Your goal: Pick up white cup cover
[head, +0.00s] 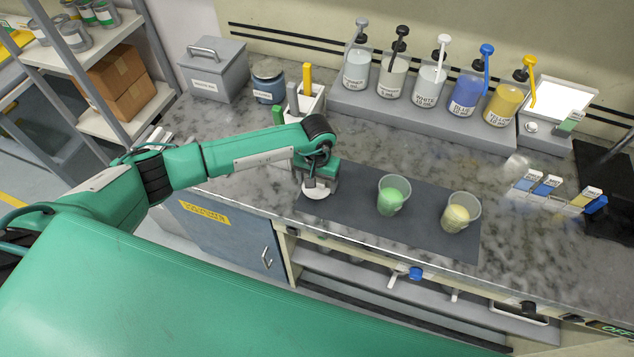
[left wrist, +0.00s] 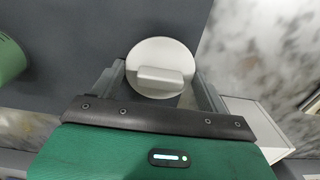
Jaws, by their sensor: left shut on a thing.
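The white cup cover (head: 314,193) is a round disc at the left end of the dark mat, under my left gripper (head: 317,183). In the left wrist view the cover (left wrist: 158,52) shows as a pale disc with a raised bar handle, between the two fingers. My left gripper is shut on the cover. I cannot tell whether the cover touches the mat. A clear cup with green contents (head: 391,196) and one with yellow contents (head: 460,213) stand uncovered on the mat to the right. My right gripper is not in view.
The dark mat (head: 345,212) lies near the counter's front edge. Several pump bottles stand on a grey stand (head: 345,97) at the back. A white holder (head: 312,101) stands behind my left arm. Small labelled boxes (head: 547,187) lie at the right.

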